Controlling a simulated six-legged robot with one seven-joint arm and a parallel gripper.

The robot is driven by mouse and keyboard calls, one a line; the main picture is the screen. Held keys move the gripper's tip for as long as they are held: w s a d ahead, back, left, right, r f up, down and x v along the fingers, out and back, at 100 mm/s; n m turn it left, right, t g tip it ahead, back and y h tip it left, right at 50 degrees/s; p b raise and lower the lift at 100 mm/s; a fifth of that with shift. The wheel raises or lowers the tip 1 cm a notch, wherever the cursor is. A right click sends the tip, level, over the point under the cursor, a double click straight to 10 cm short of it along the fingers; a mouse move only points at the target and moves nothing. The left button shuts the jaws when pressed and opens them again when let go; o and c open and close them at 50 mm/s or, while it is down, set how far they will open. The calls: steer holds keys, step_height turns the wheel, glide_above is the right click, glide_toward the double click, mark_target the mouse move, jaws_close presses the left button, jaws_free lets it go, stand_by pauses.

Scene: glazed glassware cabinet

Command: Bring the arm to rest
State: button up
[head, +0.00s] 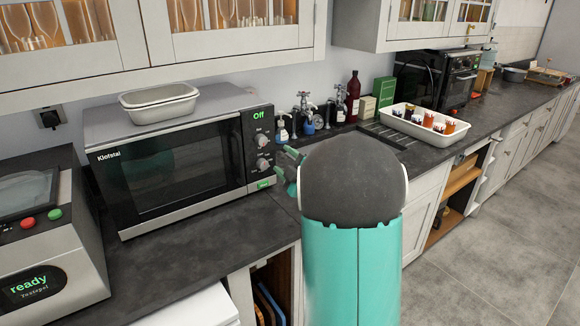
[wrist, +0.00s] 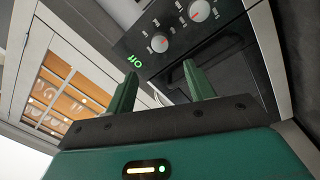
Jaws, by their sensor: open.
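My gripper (wrist: 160,92) is open and empty in the wrist view, its two green fingers spread apart below the microwave's panel. In the head view the gripper (head: 285,165) shows only in part, beside the lower right of the microwave (head: 165,165). My own arm hides the rest of it. The microwave's door is closed, and its display reads "Off". Its knobs also show in the wrist view, on the microwave panel (wrist: 180,28). I cannot tell whether a finger touches the microwave.
A machine reading "ready" (head: 45,240) stands at the left. Bottles and taps (head: 325,112) line the wall behind my arm. A white tray (head: 400,122) holds several small jars. Glazed cabinets (head: 225,45) hang above. Grey floor (head: 500,230) is free at right.

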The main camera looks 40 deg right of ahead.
steer(key=s, duration=0.2)
steer(key=shift+s+a, duration=0.15)
steer(key=shift+s, duration=0.15)
steer(key=s+a+r+m+g+h, duration=0.1)
steer(key=s+a+r+m+g, duration=0.1)
steer(key=a+m+g, duration=0.3)
steer(key=s+a+r+m+h, duration=0.2)
steer(key=a, duration=0.5)
steer(key=s+a+f+m+g+y, duration=0.2)
steer(key=s+a+g, duration=0.2)
steer(key=s+a, duration=0.6)
steer(key=s+a+f+m+g+y, duration=0.2)
steer(key=s+a+g, duration=0.2)
steer(key=s+a, duration=0.6)
steer(key=shift+s+f+y, duration=0.3)
steer(key=shift+s+f, duration=0.05)
steer(key=shift+s, duration=0.65)
